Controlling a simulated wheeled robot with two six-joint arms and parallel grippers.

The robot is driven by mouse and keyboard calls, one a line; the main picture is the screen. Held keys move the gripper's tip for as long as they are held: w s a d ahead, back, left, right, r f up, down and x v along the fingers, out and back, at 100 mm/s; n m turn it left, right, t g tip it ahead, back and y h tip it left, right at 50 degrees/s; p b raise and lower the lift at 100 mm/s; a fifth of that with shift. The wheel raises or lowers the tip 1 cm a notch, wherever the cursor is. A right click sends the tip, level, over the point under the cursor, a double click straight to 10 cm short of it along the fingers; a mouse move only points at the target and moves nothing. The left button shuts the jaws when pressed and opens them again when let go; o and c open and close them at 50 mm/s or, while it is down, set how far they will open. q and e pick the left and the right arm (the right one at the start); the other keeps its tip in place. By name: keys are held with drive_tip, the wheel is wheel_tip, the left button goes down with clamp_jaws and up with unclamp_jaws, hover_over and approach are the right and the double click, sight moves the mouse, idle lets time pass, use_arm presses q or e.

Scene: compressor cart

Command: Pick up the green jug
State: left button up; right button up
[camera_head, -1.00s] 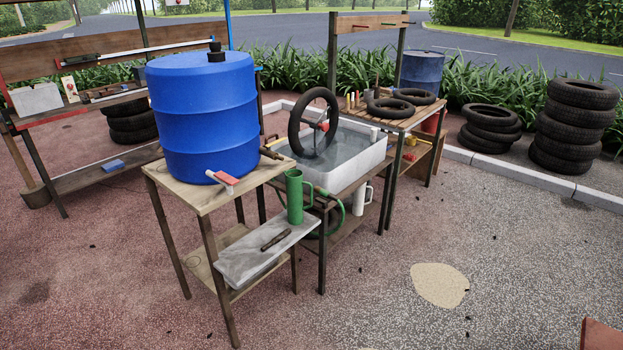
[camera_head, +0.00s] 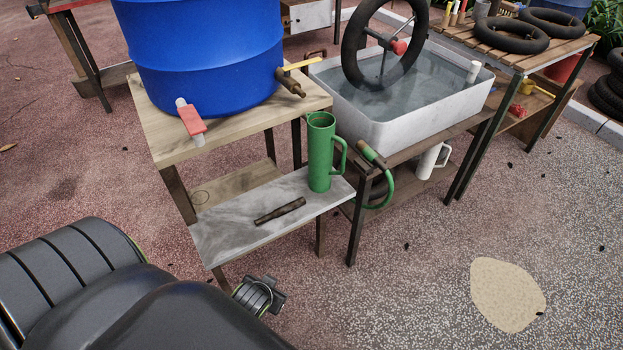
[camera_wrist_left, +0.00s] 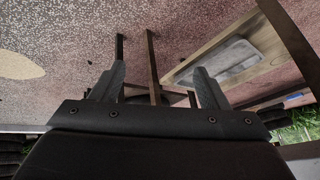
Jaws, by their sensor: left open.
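The green jug (camera_head: 321,152) stands upright on the right end of a grey slab (camera_head: 268,208) that lies on the lower shelf of the wooden stand. Its handle faces right. My left gripper is open and empty in the left wrist view (camera_wrist_left: 160,72), with its two fingers spread apart. The jug cannot be made out in that view. In the head view my left arm comes in from the lower left, and its wrist end is below the slab, apart from the jug. My right gripper is not in view.
A dark rod (camera_head: 280,211) lies on the slab left of the jug. A green hose (camera_head: 385,185) hangs right of the jug, near a white jug (camera_head: 428,162) and water basin (camera_head: 400,118).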

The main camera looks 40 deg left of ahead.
sight(322, 145)
use_arm(q)
drive_tip(key=w+r+n+t+y+b, duration=0.1)
drive_tip(key=w+r+t+y+b, duration=0.15)
drive_tip(key=w+r+t, duration=0.7)
drive_tip(key=w+r+n+t+y+b, duration=0.1)
drive_tip(key=w+r+n+t+b, duration=0.35)
drive_tip(key=r, duration=1.05)
drive_tip(key=w+a+m+g, duration=0.1)
drive_tip(key=w, duration=0.4)
drive_tip(key=w+a, duration=0.2)
drive_tip(key=w, duration=0.4)
drive_tip(key=w+a+m+g, duration=0.1)
drive_tip(key=w+a, duration=0.1)
drive_tip(key=w, duration=0.4)
drive_tip(key=shift+w+a+m+g+p, duration=0.2)
drive_tip(key=shift+a+m+g+p, duration=0.05)
drive_tip(key=shift+m+g+p, duration=0.1)
drive_tip(key=shift+w+a, duration=0.1)
drive_tip(key=shift+w, duration=0.1)
drive_tip(key=c, duration=0.7)
drive_tip(key=shift+c, duration=0.5)
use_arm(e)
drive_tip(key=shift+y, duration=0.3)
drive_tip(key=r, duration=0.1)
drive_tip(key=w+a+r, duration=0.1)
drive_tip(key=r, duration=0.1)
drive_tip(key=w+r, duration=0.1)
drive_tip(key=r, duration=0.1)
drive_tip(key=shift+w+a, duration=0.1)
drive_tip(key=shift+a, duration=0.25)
